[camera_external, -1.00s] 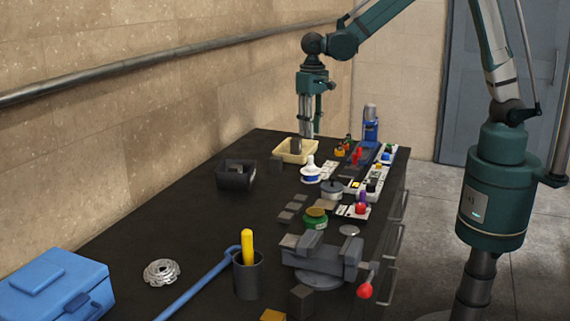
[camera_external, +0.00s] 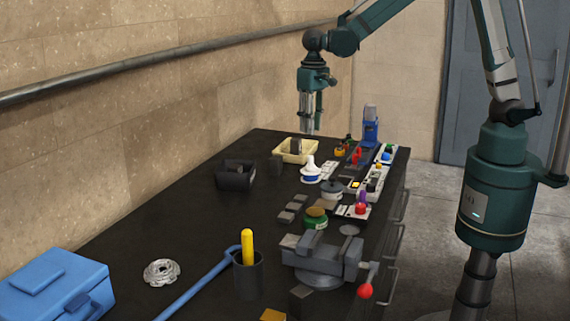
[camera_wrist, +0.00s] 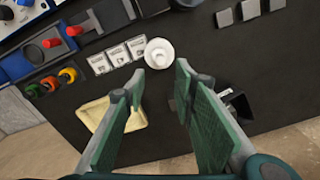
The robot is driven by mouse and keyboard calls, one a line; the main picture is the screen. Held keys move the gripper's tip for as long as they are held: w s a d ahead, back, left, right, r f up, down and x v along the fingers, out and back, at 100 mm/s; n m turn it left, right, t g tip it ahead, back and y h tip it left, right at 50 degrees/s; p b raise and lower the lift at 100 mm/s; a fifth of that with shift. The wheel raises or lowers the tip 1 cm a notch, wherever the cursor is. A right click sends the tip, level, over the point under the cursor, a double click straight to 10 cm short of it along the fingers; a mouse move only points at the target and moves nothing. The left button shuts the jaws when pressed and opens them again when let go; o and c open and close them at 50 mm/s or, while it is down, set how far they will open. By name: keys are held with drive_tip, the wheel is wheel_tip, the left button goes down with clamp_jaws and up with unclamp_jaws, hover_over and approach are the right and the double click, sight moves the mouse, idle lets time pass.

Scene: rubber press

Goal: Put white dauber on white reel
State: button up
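A white knob-topped piece, which looks like the white dauber (camera_external: 310,162), stands upright on a white reel with a blue band (camera_external: 310,179) near the middle of the bench. In the wrist view the white dauber (camera_wrist: 159,51) shows from above as a pale round shape, just beyond and between my fingertips; the reel under it is mostly hidden there. My gripper (camera_external: 311,131) hangs pointing down above the far part of the bench, above and beyond the dauber. In the wrist view my gripper (camera_wrist: 160,76) is open, with nothing between its fingers.
A cream tray (camera_external: 283,155) and a black bin (camera_external: 222,182) stand left of the reel. White labelled tiles (camera_wrist: 115,55) lie beside it. Control panels (camera_external: 372,186) line the right edge, and a vise (camera_external: 325,262) is nearer the camera. Bare black bench lies to the left.

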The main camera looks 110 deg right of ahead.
drive_tip(key=s+a+r+n+t, duration=0.25)
drive_tip(key=s+a+r, duration=0.2)
drive_tip(key=a, duration=0.45)
drive_tip(key=s+a+r+n+t, duration=0.1)
drive_tip(key=s+a+r+n, duration=0.3)
drive_tip(key=a, duration=0.6)
drive_tip(key=s+a+r+n+t, duration=0.1)
drive_tip(key=s+a+r+n, duration=0.2)
drive_tip(key=a+r, duration=0.45)
drive_tip(key=s+a+f+n+t, duration=0.2)
drive_tip(key=s+a+n, duration=0.2)
drive_tip(key=s+a, duration=0.4)
drive_tip(key=shift+s+a+t, duration=0.2)
drive_tip(key=shift+a+t, duration=0.15)
drive_tip(key=shift+a, duration=0.55)
drive_tip(key=shift+f, duration=0.1)
wheel_tip(320, 180, down, 10)
drive_tip(key=b, duration=1)
